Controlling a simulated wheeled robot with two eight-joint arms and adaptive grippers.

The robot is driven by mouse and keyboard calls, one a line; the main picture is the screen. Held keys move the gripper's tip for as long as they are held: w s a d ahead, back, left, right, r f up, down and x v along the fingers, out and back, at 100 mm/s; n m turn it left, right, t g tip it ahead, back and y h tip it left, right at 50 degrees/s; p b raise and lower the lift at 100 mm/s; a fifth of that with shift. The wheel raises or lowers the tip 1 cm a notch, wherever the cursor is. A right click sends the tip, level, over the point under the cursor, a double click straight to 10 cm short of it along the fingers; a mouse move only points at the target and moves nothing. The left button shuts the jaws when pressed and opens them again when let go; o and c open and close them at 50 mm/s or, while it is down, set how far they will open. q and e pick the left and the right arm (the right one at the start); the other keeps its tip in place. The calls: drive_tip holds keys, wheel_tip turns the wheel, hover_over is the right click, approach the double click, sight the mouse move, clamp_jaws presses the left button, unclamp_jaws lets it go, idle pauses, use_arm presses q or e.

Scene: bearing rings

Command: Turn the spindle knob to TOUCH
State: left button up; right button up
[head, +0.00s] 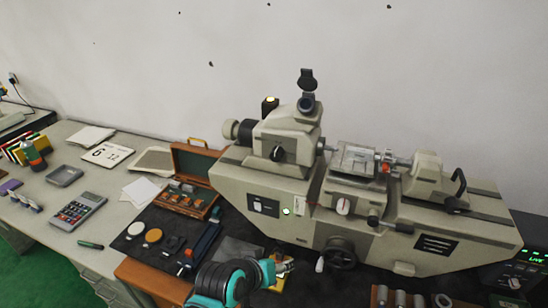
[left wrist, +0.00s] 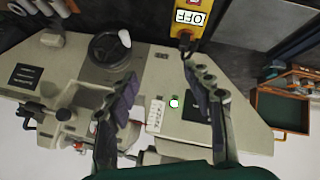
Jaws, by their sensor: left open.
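The grey grinding machine (head: 390,240) stands on the bench. A black knob with a pale pointer (head: 278,153) sits on the front of its left head. A pale knob (head: 343,206) is on the middle slide, and a black panel with a pale switch (head: 263,206) is beside a lit green lamp (head: 286,211). The word TOUCH is not readable, so I cannot tell which is the spindle knob. My left gripper (left wrist: 160,82) is open and empty, its fingers spread in front of the machine's front face. In the head view my left arm is at bottom centre. My right gripper is out of view.
A black handwheel (head: 341,254) projects from the machine's front. A yellow box marked OFF (left wrist: 188,18) is near the fingers. An open wooden case (head: 190,160) and a dark mat with discs stand left. A lit display (head: 535,254) is at far right.

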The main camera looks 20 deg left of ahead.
use_arm(q)
drive_tip(key=w+d+r+n+t+h+p, duration=0.2)
drive_tip(key=w+d+r+n+t, duration=0.15)
drive_tip(key=w+r+n, duration=0.4)
drive_tip(key=n+t+y+p, duration=0.2)
drive_tip(key=n+t+y, duration=0.3)
drive_tip(key=n, duration=1.8)
approach(275, 157)
drive_tip(key=w, duration=0.2)
drive_tip(key=shift+t+h, duration=0.3)
drive_tip(key=shift+t, duration=0.15)
drive_tip(key=w, duration=0.2)
drive_tip(key=w+b, duration=0.1)
drive_tip(key=w, duration=0.3)
drive_tip(key=shift+w+a+f+b, duration=0.3)
drive_tip(key=shift+w+a+b, duration=0.05)
drive_tip(key=shift+w, duration=0.05)
drive_tip(key=c, duration=1.2)
